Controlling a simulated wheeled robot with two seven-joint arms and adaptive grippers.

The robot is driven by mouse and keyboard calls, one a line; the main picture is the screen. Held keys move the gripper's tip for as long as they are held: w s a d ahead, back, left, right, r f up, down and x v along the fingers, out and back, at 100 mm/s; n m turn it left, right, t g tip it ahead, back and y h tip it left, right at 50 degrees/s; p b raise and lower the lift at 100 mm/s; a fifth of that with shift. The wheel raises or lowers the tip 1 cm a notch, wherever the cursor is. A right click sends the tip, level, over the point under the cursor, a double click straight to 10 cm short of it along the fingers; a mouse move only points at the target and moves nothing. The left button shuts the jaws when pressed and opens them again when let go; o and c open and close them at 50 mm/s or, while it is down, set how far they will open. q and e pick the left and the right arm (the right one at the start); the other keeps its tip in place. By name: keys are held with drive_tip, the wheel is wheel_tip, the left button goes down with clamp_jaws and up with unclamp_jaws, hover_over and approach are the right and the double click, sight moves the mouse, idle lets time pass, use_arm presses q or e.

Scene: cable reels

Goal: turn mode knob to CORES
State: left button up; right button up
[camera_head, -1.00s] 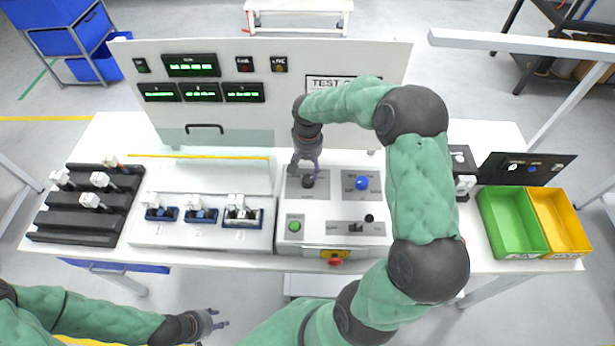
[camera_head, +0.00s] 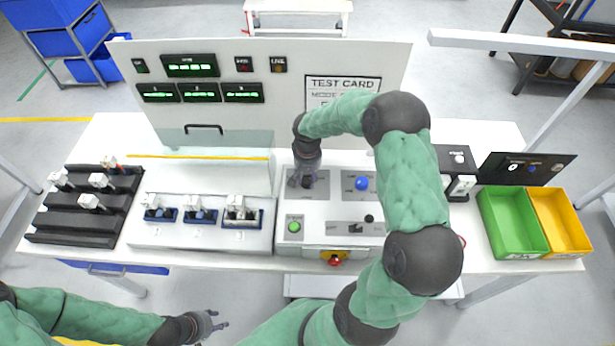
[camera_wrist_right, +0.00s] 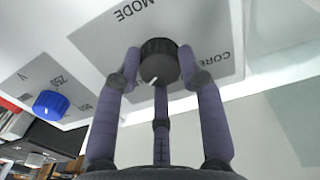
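The black mode knob (camera_wrist_right: 158,62) is on a grey plate marked MODE in the right wrist view. Its white pointer mark faces down and slightly left there. The CORES label (camera_wrist_right: 222,62) is at the plate's right, partly covered by a finger. My right gripper (camera_wrist_right: 159,66) has fingers on both sides of the knob and one below it; whether they press on it I cannot tell. In the head view the right gripper (camera_head: 306,182) is over the knob and mostly hides it. My left gripper (camera_head: 221,322) is open and empty, low in front of the table.
A blue knob (camera_head: 362,184) is right of the mode knob. A green button (camera_head: 295,226), a slide switch (camera_head: 356,228) and a red stop knob (camera_head: 335,262) are nearer. The test card (camera_head: 342,84) stands behind, partly hidden by my arm. Green (camera_head: 530,250) and yellow bins are right.

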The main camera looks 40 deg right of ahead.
drive_tip(key=shift+n, duration=0.4)
drive_tip(key=n, duration=0.5)
drive_tip(key=shift+n, duration=0.3)
drive_tip(key=n+p, duration=0.1)
drive_tip(key=n, duration=0.4)
drive_tip(key=n+p, duration=0.2)
drive_tip(key=n, duration=0.4)
drive_tip(key=shift+n, duration=0.3)
drive_tip(key=n+p, duration=0.2)
drive_tip(key=n, duration=0.4)
drive_tip(key=shift+p, duration=0.4)
drive_tip(key=o, duration=1.1)
drive_tip(key=shift+o, duration=0.2)
